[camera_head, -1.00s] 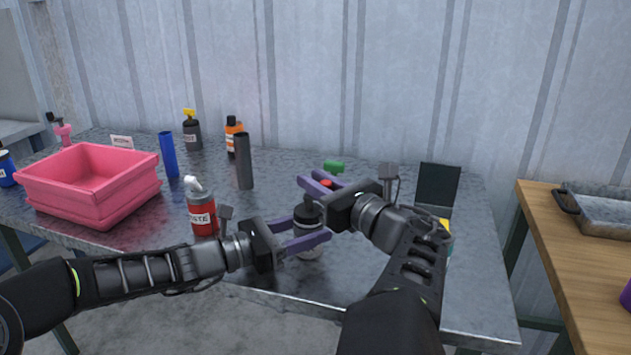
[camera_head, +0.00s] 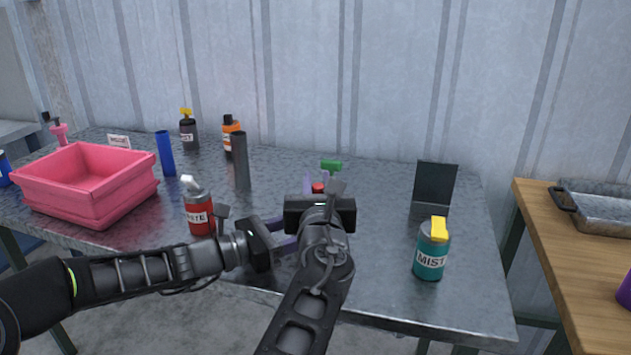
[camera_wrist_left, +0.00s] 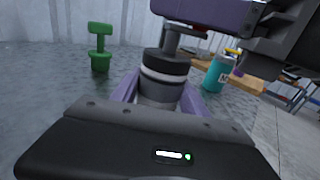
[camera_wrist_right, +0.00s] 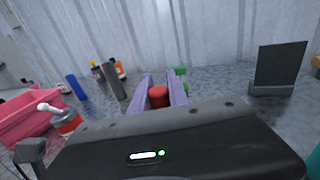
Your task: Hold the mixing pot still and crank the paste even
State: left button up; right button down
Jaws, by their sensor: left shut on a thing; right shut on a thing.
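The mixing pot (camera_wrist_left: 163,78) is a dark grey cylinder with a pale band and a crank on top in the left wrist view. It stands upright on the metal table. My left gripper (camera_head: 288,243) is shut around its body; its purple fingers flank the pot in the left wrist view. The crank's red knob (camera_wrist_right: 159,97) is between the purple fingers of my right gripper (camera_wrist_right: 161,92), which is shut on it above the pot. The knob also shows in the head view (camera_head: 318,187). My right wrist hides most of the pot in the head view, and the paste inside cannot be seen.
A red PASTE bottle (camera_head: 199,212) stands left of the grippers and a teal MIST can (camera_head: 431,254) right. Behind are a green-topped thing (camera_head: 331,165), dark (camera_head: 242,160) and blue (camera_head: 165,154) tubes, and a black panel (camera_head: 434,183). A pink bin (camera_head: 90,190) sits at left.

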jog(key=m+h, duration=0.2)
jog(key=m+g+h, duration=0.1)
jog(key=h, duration=0.2)
jog(key=s+m+g+h, duration=0.1)
jog(key=m+h, duration=0.1)
jog(key=h, duration=0.1)
jog(key=shift+m, duration=0.3)
jog(key=m+g+h, duration=0.1)
jog(key=g+h, duration=0.1)
jog(key=m+g+h, duration=0.1)
jog(key=m+h, duration=0.1)
jog(key=s+m+g+h, duration=0.1)
jog(key=m+g+h, duration=0.1)
jog(key=shift+a+g+h, duration=0.15)
jog(key=shift+g+h, duration=0.15)
jog(key=shift+f+m, duration=0.1)
jog(key=shift+m, duration=0.2)
jog(key=c, duration=1.3)
grip_release()
jog(key=shift+o, duration=0.2)
notch_tip(320, 180, up, 10)
jog(key=shift+r, duration=0.1)
